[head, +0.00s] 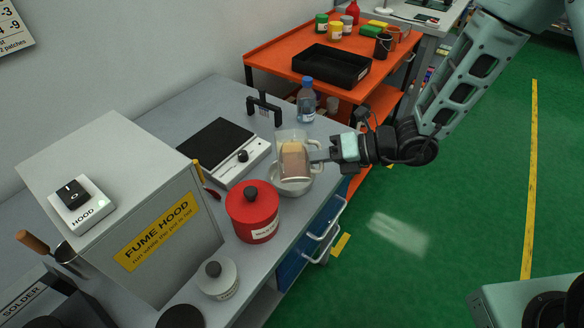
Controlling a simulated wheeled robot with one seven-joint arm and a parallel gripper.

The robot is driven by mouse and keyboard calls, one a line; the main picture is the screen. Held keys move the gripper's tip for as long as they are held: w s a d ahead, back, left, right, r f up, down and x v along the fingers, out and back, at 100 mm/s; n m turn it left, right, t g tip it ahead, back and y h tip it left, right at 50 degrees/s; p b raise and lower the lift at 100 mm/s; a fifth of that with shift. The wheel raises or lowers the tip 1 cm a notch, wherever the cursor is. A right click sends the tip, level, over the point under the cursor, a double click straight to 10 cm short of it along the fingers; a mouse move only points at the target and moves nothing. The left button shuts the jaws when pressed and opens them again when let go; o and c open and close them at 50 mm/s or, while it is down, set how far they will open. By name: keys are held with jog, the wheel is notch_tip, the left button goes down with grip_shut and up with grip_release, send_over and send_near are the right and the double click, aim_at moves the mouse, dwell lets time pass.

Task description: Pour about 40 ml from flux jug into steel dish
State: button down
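The flux jug (293,162) is a clear jug with tan liquid showing through its wall. It looks close to upright, directly over or in front of the steel dish in the picture. The steel dish (291,189) is a pale, shallow round bowl on the grey bench, its middle hidden by the jug. My gripper (318,156) reaches in from the right and its fingers meet the jug at its handle side. It appears shut on the jug. I see no stream of liquid, and the gap between jug and dish cannot be judged.
A red lidded pot (252,213) stands close in front of the dish. A hot plate (229,153) is to the left, a blue-capped bottle (306,104) and black stand (264,108) behind. The fume hood (125,205) fills the bench's left. An orange cart (285,62) stands beyond.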

jog(key=shift+r+p, duration=0.15)
jog(key=shift+p, duration=0.2)
jog(key=shift+s+f+m+g, duration=0.1)
jog(key=shift+f+m+g, duration=0.15)
jog(key=shift+m+g, duration=0.05)
jog(key=shift+s, duration=0.15)
jog(key=shift+s+p, duration=0.3)
jog(key=shift+s+d+f, duration=0.1)
jog(key=shift+s+f, duration=0.05)
jog(key=shift+s, duration=0.25)
jog(key=shift+s+f+m+p, duration=0.1)
jog(key=shift+s+m+p, duration=0.25)
jog(key=shift+s, duration=0.55)
jog(key=shift+s+f+g, duration=0.1)
jog(key=shift+s+g, duration=0.1)
jog(key=shift+g, duration=0.1)
